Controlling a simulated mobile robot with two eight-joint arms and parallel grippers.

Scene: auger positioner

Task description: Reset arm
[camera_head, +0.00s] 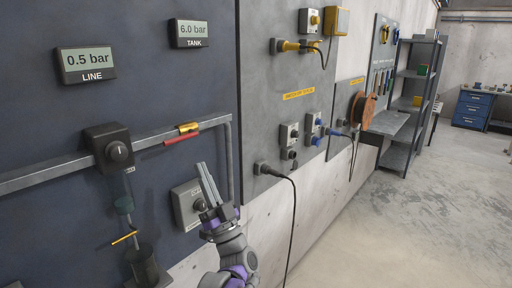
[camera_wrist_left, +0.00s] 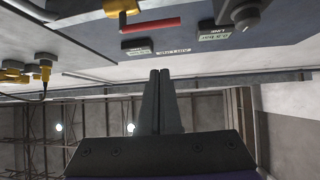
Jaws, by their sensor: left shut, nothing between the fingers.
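My left gripper (camera_head: 208,185) is shut and empty, its fingers pointing up in front of a grey control box (camera_head: 186,208) with a dark knob on the dark blue panel. The fingers cover part of that box. In the left wrist view my left gripper (camera_wrist_left: 160,78) shows its two fingers together with nothing between them. The red-handled valve (camera_head: 182,139) on the grey pipe is above and left of the fingertips, apart from them. The red handle also shows in the left wrist view (camera_wrist_left: 150,25). My right gripper is not in view.
A black regulator (camera_head: 108,148) with a knob sits on the pipe. Gauges read 0.5 bar LINE (camera_head: 86,64) and 6.0 bar TANK (camera_head: 188,33). A black cable (camera_head: 293,215) hangs right of my gripper. Open floor (camera_head: 430,210) lies at the right.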

